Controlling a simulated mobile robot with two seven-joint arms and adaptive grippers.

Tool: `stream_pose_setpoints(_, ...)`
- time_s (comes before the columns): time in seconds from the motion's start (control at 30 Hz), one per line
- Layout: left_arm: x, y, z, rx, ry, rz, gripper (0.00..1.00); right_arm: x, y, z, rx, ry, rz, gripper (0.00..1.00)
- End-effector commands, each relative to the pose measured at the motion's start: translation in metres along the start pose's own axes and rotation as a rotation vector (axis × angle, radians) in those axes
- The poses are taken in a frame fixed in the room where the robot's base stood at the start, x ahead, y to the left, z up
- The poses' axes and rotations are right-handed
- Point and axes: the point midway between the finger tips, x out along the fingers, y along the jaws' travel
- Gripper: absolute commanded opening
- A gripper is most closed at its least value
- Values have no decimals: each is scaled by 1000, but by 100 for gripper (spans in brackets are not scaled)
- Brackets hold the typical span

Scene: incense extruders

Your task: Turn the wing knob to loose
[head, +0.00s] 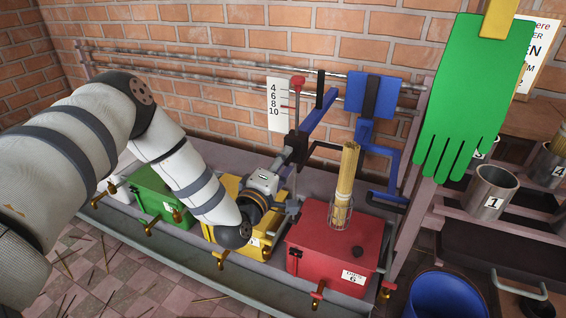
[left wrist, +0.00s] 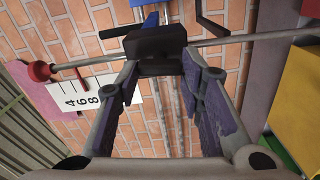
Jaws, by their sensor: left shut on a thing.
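My left gripper (head: 288,160) reaches from the left over the yellow box to a dark clamp on an upright post. In the left wrist view its two fingers (left wrist: 160,72) close from both sides on the dark wing knob (left wrist: 156,66), which sits on the clamp block. In the head view the knob is mostly hidden by the gripper. The post (head: 295,115) has a red ball on top (head: 298,82) and stands beside a white scale board (head: 280,104) marked 4, 6, 8, 10. I cannot tell how far the knob is turned. My right gripper is not in view.
A red box (head: 322,225) with a bundle of sticks (head: 347,180) stands to the right of the gripper. Yellow (head: 226,190) and green (head: 150,185) boxes lie under or beside my arm. A blue lever arm (head: 318,118) extends from the clamp. A green glove (head: 474,90) hangs at right.

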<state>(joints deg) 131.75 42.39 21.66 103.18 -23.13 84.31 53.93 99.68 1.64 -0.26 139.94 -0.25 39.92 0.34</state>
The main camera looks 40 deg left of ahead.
Motion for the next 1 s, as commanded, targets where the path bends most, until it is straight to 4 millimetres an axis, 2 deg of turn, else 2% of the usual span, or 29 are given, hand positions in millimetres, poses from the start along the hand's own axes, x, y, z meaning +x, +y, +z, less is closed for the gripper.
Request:
stream_pose_setpoints(0.4,0,-1,1,-154,-2,-1,7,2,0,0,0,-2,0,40)
stream_pose_setpoints(0.93,0,0,1,-172,-2,0,7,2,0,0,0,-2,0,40)
stream_pose_setpoints(0.97,0,0,1,-172,-2,-1,42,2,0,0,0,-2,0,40)
stream_pose_setpoints(1.0,0,0,1,-172,-2,0,51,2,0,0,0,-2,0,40)
